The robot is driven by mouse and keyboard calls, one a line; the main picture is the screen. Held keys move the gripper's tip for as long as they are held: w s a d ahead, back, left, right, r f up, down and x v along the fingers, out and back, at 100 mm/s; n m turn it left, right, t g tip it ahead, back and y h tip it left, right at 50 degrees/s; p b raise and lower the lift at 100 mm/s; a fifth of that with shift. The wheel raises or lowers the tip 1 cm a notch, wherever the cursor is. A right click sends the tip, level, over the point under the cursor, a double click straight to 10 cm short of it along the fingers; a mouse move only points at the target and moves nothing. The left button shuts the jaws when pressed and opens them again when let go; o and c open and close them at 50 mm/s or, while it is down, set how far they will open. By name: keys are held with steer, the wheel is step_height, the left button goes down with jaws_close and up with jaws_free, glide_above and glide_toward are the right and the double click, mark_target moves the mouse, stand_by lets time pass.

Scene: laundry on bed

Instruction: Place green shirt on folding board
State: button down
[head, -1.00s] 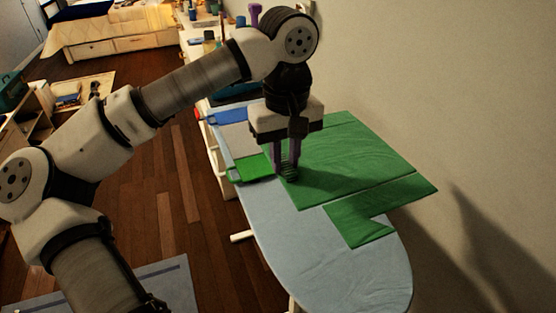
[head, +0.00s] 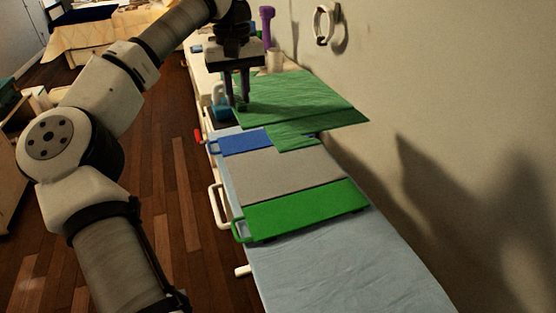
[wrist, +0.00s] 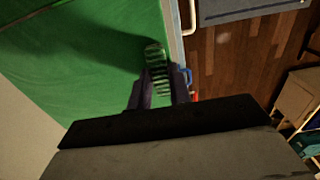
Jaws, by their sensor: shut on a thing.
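The green shirt (head: 305,98) is spread flat beyond the folding board, with its near flap over the right part of the board's blue panel. I cannot tell whether that flap touches the panel. The folding board (head: 285,172) has a blue, a grey and a bright green panel; the grey and green ones are bare. My gripper (head: 241,103) points down, shut on the shirt's left edge. In the wrist view, the shirt (wrist: 80,60) fills the left side and a bunched bit of it sits between my fingertips (wrist: 160,76).
The folding board lies on a light-blue ironing board (head: 335,260), whose near end is clear. A wall with a ring holder (head: 323,25) runs along the right. A purple bottle (head: 267,25) stands on the counter behind. Wooden floor is open at left.

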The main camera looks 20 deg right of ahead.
mark_target(245, 176)
step_height(245, 176, down, 20)
steer(key=shift+w+f+p, duration=0.1)
steer(key=shift+p, duration=0.5)
steer(key=c, duration=1.4)
jaws_free()
steer(key=shift+o, duration=0.5)
steer(key=shift+r, duration=0.25)
step_height(245, 176, up, 12)
steer(key=b, duration=0.1)
